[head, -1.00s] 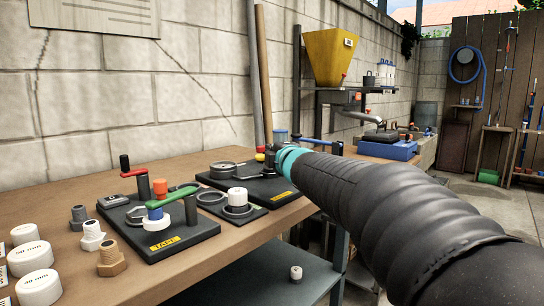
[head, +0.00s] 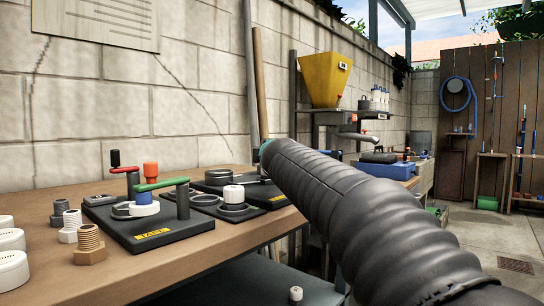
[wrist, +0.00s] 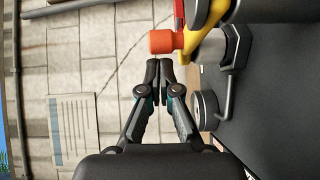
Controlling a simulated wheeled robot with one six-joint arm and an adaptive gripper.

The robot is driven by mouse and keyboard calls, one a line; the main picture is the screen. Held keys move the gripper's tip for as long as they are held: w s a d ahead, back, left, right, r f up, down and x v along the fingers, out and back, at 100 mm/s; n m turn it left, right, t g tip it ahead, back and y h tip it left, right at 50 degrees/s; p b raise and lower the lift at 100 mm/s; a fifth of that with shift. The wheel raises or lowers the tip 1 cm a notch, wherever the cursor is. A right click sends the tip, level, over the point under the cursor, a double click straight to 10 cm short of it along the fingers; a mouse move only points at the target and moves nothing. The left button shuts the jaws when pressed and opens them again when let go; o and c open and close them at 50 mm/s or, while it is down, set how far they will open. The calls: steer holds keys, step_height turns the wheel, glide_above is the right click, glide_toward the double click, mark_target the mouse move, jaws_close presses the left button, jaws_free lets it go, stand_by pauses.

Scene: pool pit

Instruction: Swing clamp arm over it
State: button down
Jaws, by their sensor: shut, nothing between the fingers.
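My gripper (wrist: 158,72) is shut and empty in the wrist view, its fingertips just beside an orange-red knob (wrist: 163,42) on a yellow clamp arm (wrist: 205,20). I cannot tell whether they touch.
Several threaded fittings (head: 90,240) and white caps (head: 10,265) line the bench's (head: 190,262) left side. A block wall (head: 110,100) is behind, with a yellow hopper (head: 324,80) further right.

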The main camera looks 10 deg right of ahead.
stand_by(0.3)
steer(key=shift+s+a+f+b, duration=0.2)
steer(key=shift+a+b, duration=0.1)
steer(key=shift+b, duration=0.1)
steer(key=s+a, duration=0.1)
steer(key=s+a+b, duration=0.1)
steer(key=s+a, duration=0.1)
steer(key=shift+a+r, duration=0.15)
steer(key=shift+r, duration=0.15)
steer(key=s+a, duration=0.2)
steer(key=s, duration=0.6)
steer(key=s+d+f+m+g+h+p, duration=0.1)
steer(key=s+d+f+m+g+p, duration=0.45)
steer(key=s+f, duration=0.5)
steer(key=s+d+f+m+g+p, duration=0.35)
steer(key=s+d+f+m, duration=0.4)
steer(key=s+f, duration=0.3)
steer(key=s+a+f+m+g+y+p, duration=0.1)
steer(key=s+a+f+m+g, duration=0.2)
steer(key=s+f, duration=0.5)
steer(key=s+m, duration=0.1)
steer(key=s, duration=0.2)
steer(key=shift+f, duration=0.35)
